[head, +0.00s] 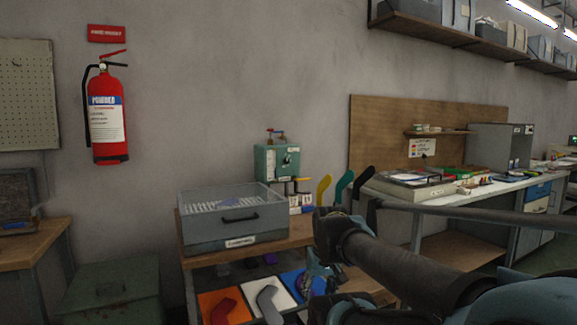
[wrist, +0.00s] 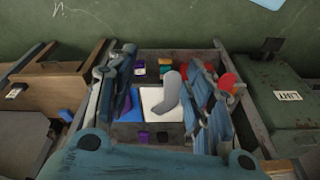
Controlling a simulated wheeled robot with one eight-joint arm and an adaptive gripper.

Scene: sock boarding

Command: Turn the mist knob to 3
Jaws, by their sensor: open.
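A green box (head: 277,162) with a red valve handle on top stands at the back of the wooden bench in the head view. A small dark knob (head: 287,159) is on its front; I cannot read its marks or setting, nor any mist label. My gripper (head: 320,272) is low in front of the bench, below and to the right of the green box and apart from it. In the wrist view my gripper (wrist: 166,82) has its fingers wide apart. A grey sock shape (wrist: 172,92) on a white panel shows between them. The knob is not in the wrist view.
A grey drawer-like bin (head: 222,246) with a clear upper part stands left of the green box. Yellow, teal and black sock-shaped boards (head: 343,187) rise near my arm. Orange (head: 224,305), white and blue panels lie below the bench top. A green lint box (wrist: 288,103) stands beside them.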

